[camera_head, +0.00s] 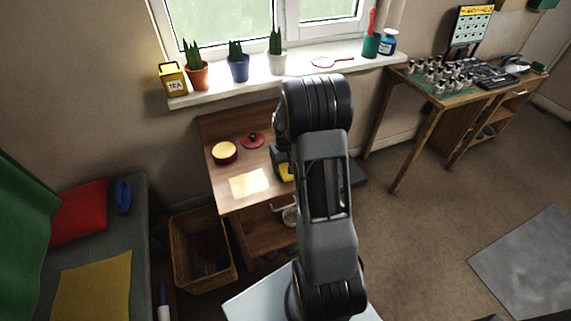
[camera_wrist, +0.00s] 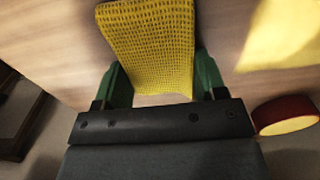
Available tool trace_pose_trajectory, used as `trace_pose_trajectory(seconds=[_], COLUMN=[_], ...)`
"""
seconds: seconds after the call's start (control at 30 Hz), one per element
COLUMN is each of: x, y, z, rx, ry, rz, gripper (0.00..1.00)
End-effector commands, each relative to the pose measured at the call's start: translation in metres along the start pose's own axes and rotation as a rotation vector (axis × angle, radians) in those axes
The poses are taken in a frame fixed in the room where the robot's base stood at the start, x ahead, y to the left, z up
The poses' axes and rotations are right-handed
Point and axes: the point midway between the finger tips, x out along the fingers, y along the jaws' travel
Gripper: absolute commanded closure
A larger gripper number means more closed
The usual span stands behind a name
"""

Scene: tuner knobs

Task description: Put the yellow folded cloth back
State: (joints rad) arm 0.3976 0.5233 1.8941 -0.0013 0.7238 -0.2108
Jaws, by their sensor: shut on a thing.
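The yellow folded cloth (camera_wrist: 150,45) has a waffle weave and lies between the two green fingers of my gripper (camera_wrist: 162,82) in the wrist view. My gripper is shut on it. In the head view only a small yellow part of the cloth (camera_head: 287,173) shows beside my arm, over the right part of the small wooden table (camera_head: 232,203). My arm hides most of the gripper there. I cannot tell whether the cloth touches the tabletop.
A bright patch (camera_head: 249,182) lies on the tabletop. A wicker basket (camera_head: 203,250) stands left of the table.

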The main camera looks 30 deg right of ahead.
Motion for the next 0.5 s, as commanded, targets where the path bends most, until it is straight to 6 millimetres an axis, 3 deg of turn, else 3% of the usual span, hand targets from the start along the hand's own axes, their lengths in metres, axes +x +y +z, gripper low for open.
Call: trace_pose_trajectory(seconds=[0.07, 0.1, 0.3, 0.37, 0.5], x=[0.0041, 0.0044, 0.0041, 0.0043, 0.0048], y=[0.0000, 0.0000, -0.0004, -0.0005, -0.0019], z=[0.0002, 0.0002, 0.0005, 0.0007, 0.0010], rx=[0.000, 0.000, 0.000, 0.000, -0.001], ry=[-0.001, -0.001, -0.002, -0.003, -0.004], rz=[0.000, 0.000, -0.001, -0.001, -0.001], gripper=[0.57, 0.34, 0.15, 0.10, 0.10])
